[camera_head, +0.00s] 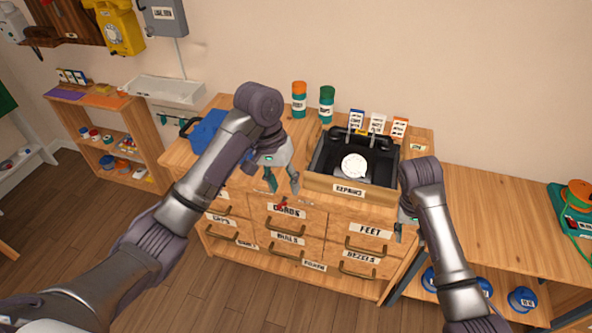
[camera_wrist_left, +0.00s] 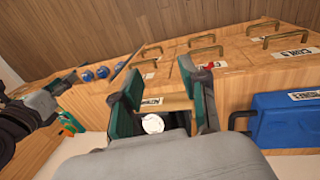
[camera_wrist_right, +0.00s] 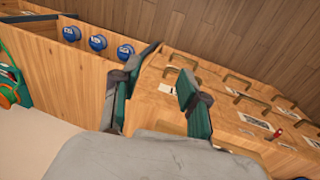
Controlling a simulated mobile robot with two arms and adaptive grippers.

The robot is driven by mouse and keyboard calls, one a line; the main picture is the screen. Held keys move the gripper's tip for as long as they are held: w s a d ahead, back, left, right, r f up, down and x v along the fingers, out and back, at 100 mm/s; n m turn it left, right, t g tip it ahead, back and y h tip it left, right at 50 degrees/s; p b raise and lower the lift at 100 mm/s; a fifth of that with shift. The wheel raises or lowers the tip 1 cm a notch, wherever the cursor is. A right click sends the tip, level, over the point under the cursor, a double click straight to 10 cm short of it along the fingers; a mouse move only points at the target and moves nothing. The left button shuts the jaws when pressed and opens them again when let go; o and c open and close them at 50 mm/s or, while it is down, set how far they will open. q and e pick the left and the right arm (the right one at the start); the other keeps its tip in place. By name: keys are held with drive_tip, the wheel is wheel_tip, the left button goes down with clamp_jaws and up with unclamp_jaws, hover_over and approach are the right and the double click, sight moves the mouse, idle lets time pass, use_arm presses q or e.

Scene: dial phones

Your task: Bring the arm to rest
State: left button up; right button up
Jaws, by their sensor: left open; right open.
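My left gripper (camera_head: 282,181) hangs above the front edge of the drawer cabinet, left of the repairs box. It is open and empty; its two fingers stand apart in the left wrist view (camera_wrist_left: 160,103). My right gripper (camera_head: 402,228) is at the cabinet's right front corner, mostly hidden behind my right arm in the head view. In the right wrist view (camera_wrist_right: 158,100) its fingers stand apart with nothing between them. Both arms reach forward and are bent at the wrist.
The wooden drawer cabinet (camera_head: 325,232) carries a black repairs box (camera_head: 325,160) with a white dial (camera_head: 354,165), a blue case (camera_head: 207,131), and two jars at the back. A wooden bench (camera_head: 500,215) stands to the right. A small shelf (camera_head: 142,130) stands left. The floor in front is clear.

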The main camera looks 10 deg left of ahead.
use_arm(q)
drive_tip(key=shift+f, duration=0.55)
use_arm(e)
drive_tip(key=shift+f, duration=0.55)
